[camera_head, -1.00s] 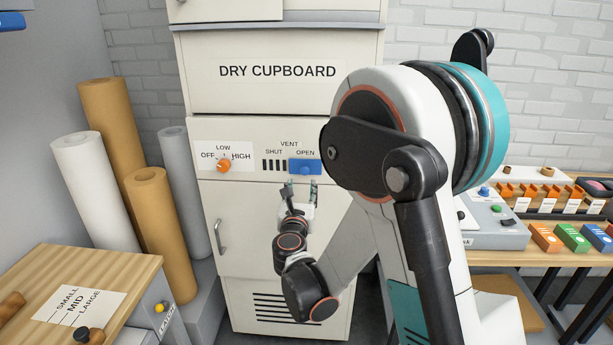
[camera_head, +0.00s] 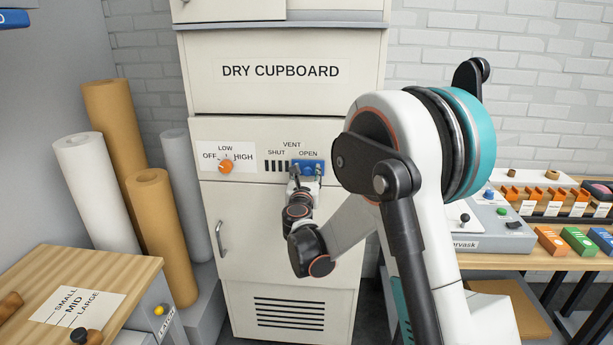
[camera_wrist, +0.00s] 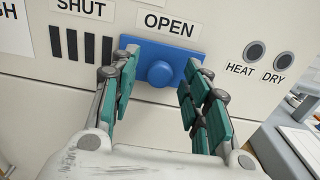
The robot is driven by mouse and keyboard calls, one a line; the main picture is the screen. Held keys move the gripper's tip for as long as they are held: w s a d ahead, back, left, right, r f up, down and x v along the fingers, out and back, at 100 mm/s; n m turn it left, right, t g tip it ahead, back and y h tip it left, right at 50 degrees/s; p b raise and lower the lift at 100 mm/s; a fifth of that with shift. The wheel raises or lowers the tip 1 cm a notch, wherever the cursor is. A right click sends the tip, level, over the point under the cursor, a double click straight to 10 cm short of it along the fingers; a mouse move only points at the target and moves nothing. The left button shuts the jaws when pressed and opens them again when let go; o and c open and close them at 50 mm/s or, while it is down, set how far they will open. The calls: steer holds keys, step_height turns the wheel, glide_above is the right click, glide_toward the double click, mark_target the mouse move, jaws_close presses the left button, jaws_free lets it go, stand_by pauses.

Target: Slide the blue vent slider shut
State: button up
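The blue vent slider (camera_head: 308,166) is a flat blue plate with a round knob, on the front of the cream dry cupboard (camera_head: 280,71). It stands under the OPEN label, and the dark vent slots (camera_head: 276,166) under SHUT to its left are uncovered. In the wrist view the slider (camera_wrist: 160,69) and its knob are plain to see. My gripper (camera_head: 307,174) is at the slider from below. In the wrist view its teal-padded fingers (camera_wrist: 160,84) are spread, one on each side of the knob, with visible gaps. Whether the fingertips touch the plate I cannot tell.
An orange knob (camera_head: 226,167) with OFF, LOW and HIGH marks sits left of the slots. Two dark round HEAT and DRY spots (camera_wrist: 268,54) are right of the slider. Paper rolls (camera_head: 95,190) stand left; a workbench (camera_head: 520,256) stands right.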

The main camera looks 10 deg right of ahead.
jaws_close()
steer(key=w+a, duration=0.1)
steer(key=a, duration=0.2)
steer(key=w+a, duration=0.1)
steer(key=a, duration=0.2)
steer(key=w+a, duration=0.1)
steer(key=a, duration=0.2)
steer(key=shift+w+a, duration=0.1)
steer(key=shift+a, duration=0.3)
steer(key=shift+c, duration=0.2)
jaws_free()
steer(key=shift+o, duration=1)
steer(key=shift+a, duration=0.2)
steer(key=shift+d, duration=0.1)
steer(key=v, duration=1.2)
